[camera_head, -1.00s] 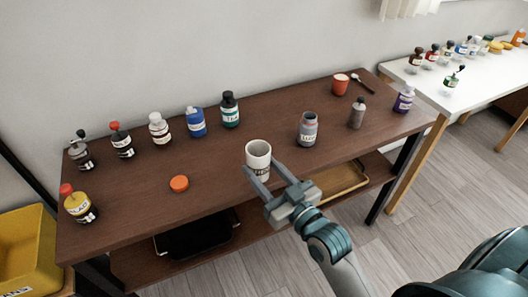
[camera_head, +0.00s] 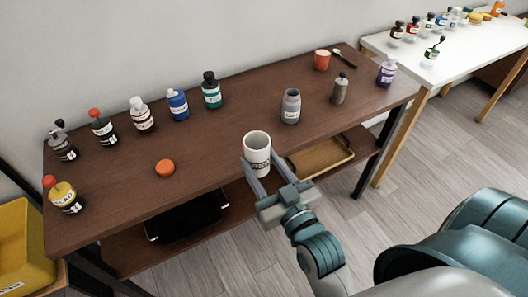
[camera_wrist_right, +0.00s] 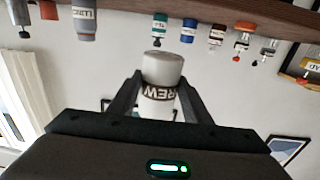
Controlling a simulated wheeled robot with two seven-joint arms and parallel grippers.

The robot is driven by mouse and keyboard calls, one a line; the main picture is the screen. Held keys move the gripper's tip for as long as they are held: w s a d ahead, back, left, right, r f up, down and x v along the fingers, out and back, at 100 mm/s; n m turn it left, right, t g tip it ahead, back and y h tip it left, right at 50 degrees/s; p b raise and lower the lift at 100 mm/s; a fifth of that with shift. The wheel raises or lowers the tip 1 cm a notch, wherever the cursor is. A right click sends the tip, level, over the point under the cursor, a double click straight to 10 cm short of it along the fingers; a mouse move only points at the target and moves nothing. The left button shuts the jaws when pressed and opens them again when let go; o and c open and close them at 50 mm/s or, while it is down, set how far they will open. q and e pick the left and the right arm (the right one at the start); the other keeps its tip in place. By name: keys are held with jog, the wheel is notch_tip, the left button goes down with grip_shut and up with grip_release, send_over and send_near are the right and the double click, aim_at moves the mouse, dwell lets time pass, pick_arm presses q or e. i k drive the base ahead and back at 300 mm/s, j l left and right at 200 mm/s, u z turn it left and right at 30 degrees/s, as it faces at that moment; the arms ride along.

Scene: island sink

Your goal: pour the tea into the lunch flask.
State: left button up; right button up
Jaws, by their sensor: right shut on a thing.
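The mug is upright in the head view, by the table's front edge, and appears lifted clear of the tabletop. Its contents cannot be made out. The grey lunch flask (camera_head: 291,108) stands upright on the brown table, behind and right of the mug and apart from it. Its top looks open. In the wrist view the flask (camera_wrist_right: 84,20) hangs upside down at the upper left. My left gripper is not in view.
On the brown table (camera_head: 215,150), several bottles stand along the left and back, including a teal one (camera_head: 211,92). An orange disc (camera_head: 165,168) lies left of the mug. A grey bottle (camera_head: 340,90) and red cup (camera_head: 322,60) stand right of the flask.

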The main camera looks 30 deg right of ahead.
aim_at(292, 100)
jog(key=k+l, duration=0.1)
jog(key=l, duration=0.3)
jog(key=k+l, duration=0.15)
jog(key=l, duration=0.25)
jog(key=k+l, duration=0.1)
jog(key=l, duration=0.3)
jog(key=k+l, duration=0.1)
jog(key=l, duration=0.3)
